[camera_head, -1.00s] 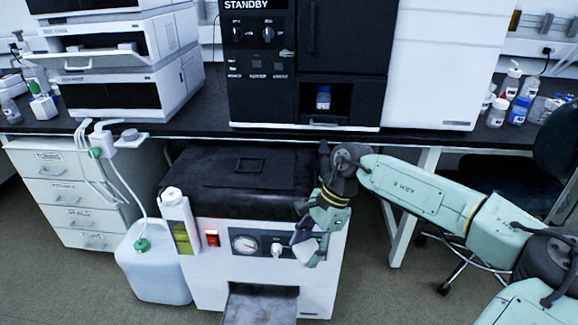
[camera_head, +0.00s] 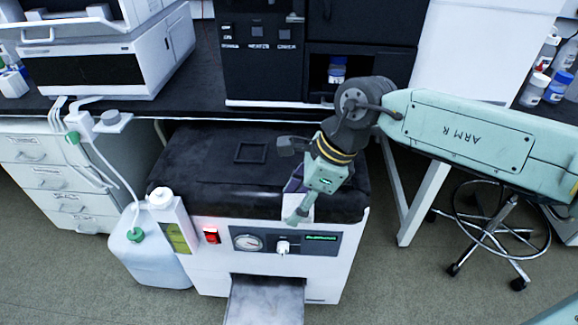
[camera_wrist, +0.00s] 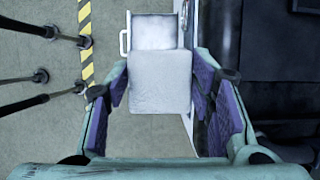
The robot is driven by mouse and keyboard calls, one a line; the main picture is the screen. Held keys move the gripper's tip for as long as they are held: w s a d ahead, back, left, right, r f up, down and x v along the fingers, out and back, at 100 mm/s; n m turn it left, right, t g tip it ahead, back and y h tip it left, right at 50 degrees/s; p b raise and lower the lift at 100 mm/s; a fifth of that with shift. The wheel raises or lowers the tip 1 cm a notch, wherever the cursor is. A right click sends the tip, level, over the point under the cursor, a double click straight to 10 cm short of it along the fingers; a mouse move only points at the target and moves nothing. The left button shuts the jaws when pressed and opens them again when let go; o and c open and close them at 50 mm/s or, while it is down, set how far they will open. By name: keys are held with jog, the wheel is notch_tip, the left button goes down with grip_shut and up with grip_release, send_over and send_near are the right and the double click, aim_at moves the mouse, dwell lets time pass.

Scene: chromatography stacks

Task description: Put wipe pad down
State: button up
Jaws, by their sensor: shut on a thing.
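The wipe pad is a whitish-grey square (camera_wrist: 160,80) between my fingers in the wrist view. In the head view a pale piece of it (camera_head: 306,208) shows at the fingertips, partly hidden by my gripper. My gripper (camera_head: 296,203) is shut on the pad and points down at the front top edge of the white-and-black floor unit (camera_head: 210,272). In the wrist view the purple-lined fingers flank the pad on both sides. I cannot tell whether the pad touches the unit.
A metal tray (camera_head: 265,305) juts from the unit's front, below a gauge (camera_head: 247,242), a knob (camera_head: 283,247) and a red switch (camera_head: 211,236). A waste jug (camera_head: 150,258) stands left. The black bench (camera_head: 212,85) overhangs behind. A wheeled stool base (camera_head: 495,238) stands right.

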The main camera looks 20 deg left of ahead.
jog(key=p, duration=0.3)
send_over(283, 173)
jog(key=d, duration=0.2)
jog(key=shift+s+a+f, duration=0.25)
jog(key=shift+s+f, duration=0.1)
jog(key=shift+f, duration=0.25)
jog(key=shift+w+a+p, duration=0.3)
jog(key=shift+w+p, duration=0.05)
jog(key=shift+w, duration=0.2)
notch_tip(283, 173, down, 3)
jog(key=shift+r+p, duration=0.2)
jog(key=shift+p, duration=0.25)
jog(key=shift+f, duration=0.4)
jog(key=shift+d+f+b, duration=0.1)
jog(key=shift+f+b, duration=0.3)
jog(key=shift+s+f, duration=0.1)
jog(key=shift+f, duration=0.1)
